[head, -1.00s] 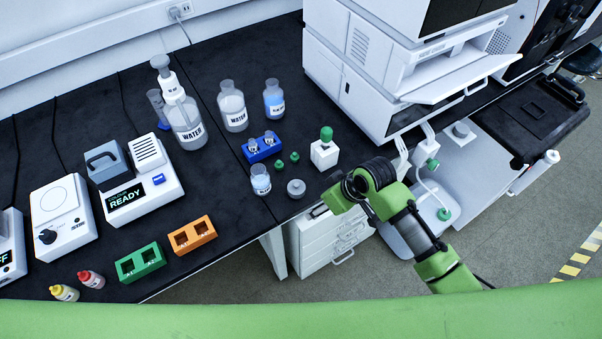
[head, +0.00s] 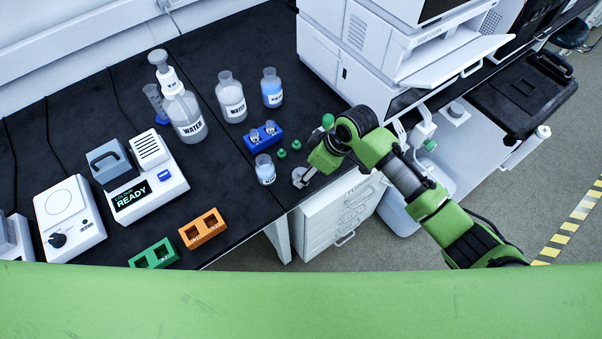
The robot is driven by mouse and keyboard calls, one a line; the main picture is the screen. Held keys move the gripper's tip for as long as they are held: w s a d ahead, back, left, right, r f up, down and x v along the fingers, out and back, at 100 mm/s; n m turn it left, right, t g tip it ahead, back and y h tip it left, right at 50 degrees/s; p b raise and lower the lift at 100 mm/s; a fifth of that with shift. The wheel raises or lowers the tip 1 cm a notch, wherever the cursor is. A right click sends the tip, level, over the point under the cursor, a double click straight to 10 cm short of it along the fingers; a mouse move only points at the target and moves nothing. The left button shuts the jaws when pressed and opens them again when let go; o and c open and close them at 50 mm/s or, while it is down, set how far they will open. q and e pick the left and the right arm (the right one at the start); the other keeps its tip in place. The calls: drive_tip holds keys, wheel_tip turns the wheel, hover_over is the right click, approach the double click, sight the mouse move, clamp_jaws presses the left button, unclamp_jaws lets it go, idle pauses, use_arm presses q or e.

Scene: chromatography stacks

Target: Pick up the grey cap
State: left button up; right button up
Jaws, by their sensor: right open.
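The grey cap (head: 298,175) lies on the black bench near its front edge, to the right of the small labelled bottle (head: 265,170). My right gripper (head: 306,175) is open and its fingertips are at the cap, partly covering its right side. I cannot tell whether the fingers touch the cap. My left gripper is not in view.
Two small green caps (head: 282,153) and a blue rack (head: 263,137) with small vials stand just behind. A green-topped white block (head: 327,121) is mostly hidden by my right arm. Larger bottles (head: 231,97) stand farther back. Orange (head: 203,229) and green racks (head: 154,254) are at the left.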

drive_tip(key=shift+w+d+p+x, duration=0.15)
drive_tip(key=shift+p+x, duration=0.15)
drive_tip(key=shift+x, duration=1.1)
drive_tip(key=shift+w+d+p+x, duration=0.15)
drive_tip(key=shift+p+x, duration=0.1)
drive_tip(key=shift+x, duration=1.2)
drive_tip(key=shift+a, duration=0.1)
drive_tip(key=c, duration=1)
